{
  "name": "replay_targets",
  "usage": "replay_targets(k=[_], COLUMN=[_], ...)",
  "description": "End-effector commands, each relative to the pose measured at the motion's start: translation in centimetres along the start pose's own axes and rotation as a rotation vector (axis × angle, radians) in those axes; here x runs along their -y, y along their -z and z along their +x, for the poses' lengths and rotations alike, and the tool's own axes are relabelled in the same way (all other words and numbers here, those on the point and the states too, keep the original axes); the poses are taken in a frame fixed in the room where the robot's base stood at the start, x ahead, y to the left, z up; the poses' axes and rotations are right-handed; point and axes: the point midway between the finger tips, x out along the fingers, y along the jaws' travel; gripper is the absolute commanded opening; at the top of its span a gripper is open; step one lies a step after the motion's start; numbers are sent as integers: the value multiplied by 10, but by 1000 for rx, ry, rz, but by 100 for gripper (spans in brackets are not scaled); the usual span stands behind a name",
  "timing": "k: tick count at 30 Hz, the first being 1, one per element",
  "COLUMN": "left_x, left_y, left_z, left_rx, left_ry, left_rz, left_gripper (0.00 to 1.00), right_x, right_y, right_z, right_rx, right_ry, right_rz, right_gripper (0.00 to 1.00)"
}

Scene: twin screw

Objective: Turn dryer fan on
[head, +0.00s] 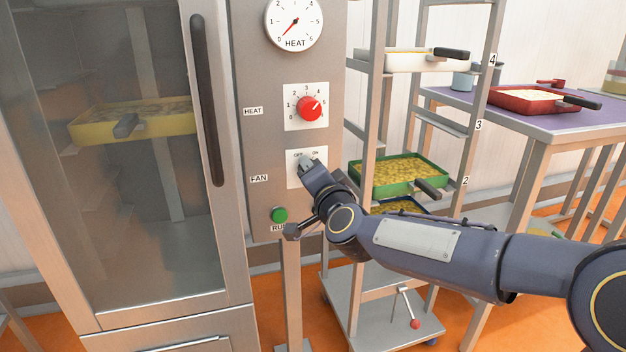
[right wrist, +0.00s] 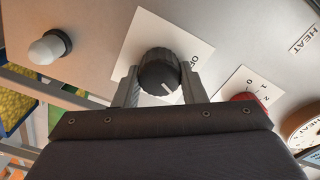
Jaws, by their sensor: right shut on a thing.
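The FAN plate (head: 293,181) is white, with OFF and ON printed along its top, on the grey dryer panel (head: 262,135). My right gripper (head: 308,166) is at this plate and covers the knob in the head view. In the right wrist view the black fan knob (right wrist: 157,70) sits between the two fingers, and the gripper is shut on it. A short white mark on the knob's face points toward the lower right of that view. Part of the word OFF shows beside the knob; ON is hidden there. My left gripper is in no view.
Above is the red HEAT knob (head: 310,108) and the HEAT gauge (head: 294,22). A green button (head: 280,215) is below left of the plate. The glass dryer door (head: 140,210) has a black handle (head: 207,100). A rack with trays, including a green one (head: 398,177), stands close right.

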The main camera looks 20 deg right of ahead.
Motion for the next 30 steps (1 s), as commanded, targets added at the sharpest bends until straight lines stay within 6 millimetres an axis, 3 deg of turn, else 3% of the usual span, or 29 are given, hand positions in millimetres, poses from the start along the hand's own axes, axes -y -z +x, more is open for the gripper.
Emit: replay_targets(k=[9,24,25,30], left_x=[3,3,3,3], left_y=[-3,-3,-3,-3], left_z=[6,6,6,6], left_rx=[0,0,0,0], left_ry=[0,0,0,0], left_rz=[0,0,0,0], left_gripper=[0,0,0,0], right_x=[-1,-1,-1,-1], right_y=[-1,-1,-1,0], right_z=[0,0,0,0], right_rx=[1,2,2,1], right_ry=[-1,-1,-1,-1], right_rz=[102,119,119,118], right_gripper=[15,15,41,59])
